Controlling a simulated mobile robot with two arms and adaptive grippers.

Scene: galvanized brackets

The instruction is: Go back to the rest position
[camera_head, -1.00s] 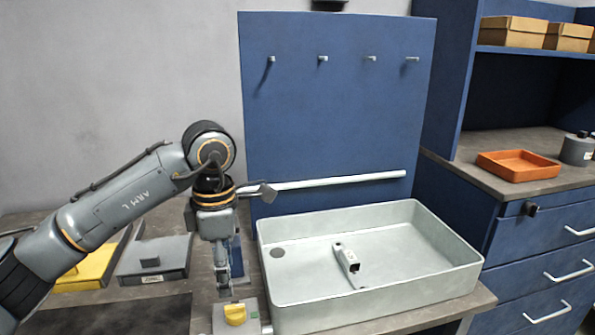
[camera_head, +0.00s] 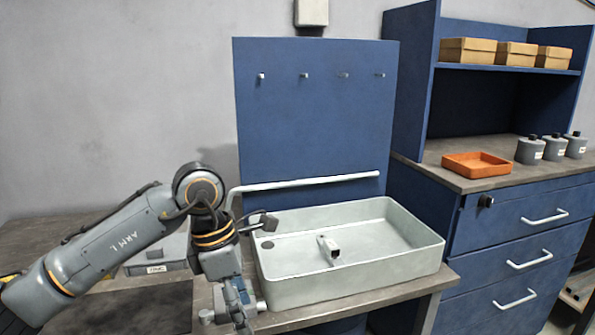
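My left arm comes in from the left. Its gripper (camera_head: 240,318) points down just left of the pale grey tray (camera_head: 345,290), in front of the bench edge. Its fingertips are near the bottom of the picture, and I cannot tell whether they are apart or closed. A galvanized bracket (camera_head: 329,250) lies on the tray floor, away from the gripper. My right gripper is not in view.
A blue panel (camera_head: 315,120) with several pegs stands behind the tray, with a pale rail across its lower part. A grey box (camera_head: 160,258) sits behind my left arm. At right, a blue cabinet (camera_head: 480,250) carries an orange tray (camera_head: 476,164) and several grey bottles (camera_head: 530,150).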

